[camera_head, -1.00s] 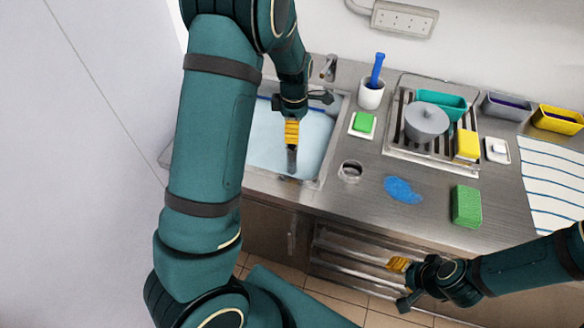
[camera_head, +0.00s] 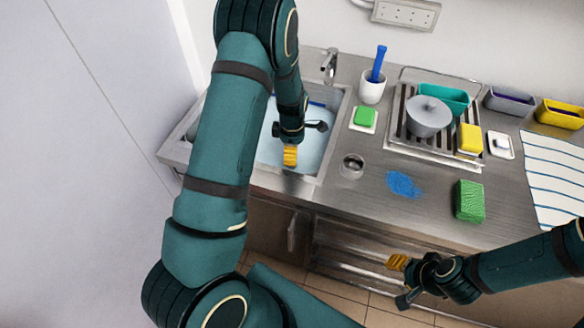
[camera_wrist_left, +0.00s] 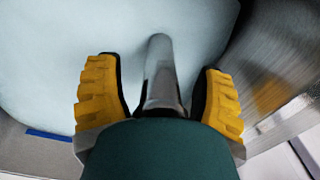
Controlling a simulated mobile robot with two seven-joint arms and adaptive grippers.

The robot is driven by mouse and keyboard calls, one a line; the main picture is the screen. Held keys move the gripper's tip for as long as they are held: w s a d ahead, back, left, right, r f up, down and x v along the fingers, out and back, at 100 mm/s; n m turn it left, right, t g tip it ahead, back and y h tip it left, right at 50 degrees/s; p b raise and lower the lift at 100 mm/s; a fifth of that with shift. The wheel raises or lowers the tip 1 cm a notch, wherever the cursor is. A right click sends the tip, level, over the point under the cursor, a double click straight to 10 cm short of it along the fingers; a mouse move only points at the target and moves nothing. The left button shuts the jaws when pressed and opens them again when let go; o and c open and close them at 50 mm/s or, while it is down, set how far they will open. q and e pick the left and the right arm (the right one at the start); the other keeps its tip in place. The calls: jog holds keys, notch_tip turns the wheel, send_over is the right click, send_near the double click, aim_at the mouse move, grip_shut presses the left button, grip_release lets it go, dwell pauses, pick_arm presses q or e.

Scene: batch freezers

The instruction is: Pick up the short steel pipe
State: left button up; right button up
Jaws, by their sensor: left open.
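A grey steel pipe (camera_wrist_left: 161,75) shows in the left wrist view, between the two yellow fingers of my left gripper (camera_wrist_left: 160,92). Its round end points away from the camera, against the pale blue sink floor, and its near part is hidden by the gripper body. The fingers stand apart with a gap on each side of the pipe. In the head view my left gripper (camera_head: 290,156) is over the front part of the sink (camera_head: 331,134), and the pipe is hidden there. My right gripper (camera_head: 397,262) hangs in front of the counter, seen too small to judge its opening.
A small round steel cup or ring (camera_head: 352,166) stands right of the sink. A tap (camera_head: 329,64) is behind it.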

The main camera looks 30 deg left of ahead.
pick_arm(q)
jog(key=c, duration=1.1)
jog(key=shift+c, duration=0.2)
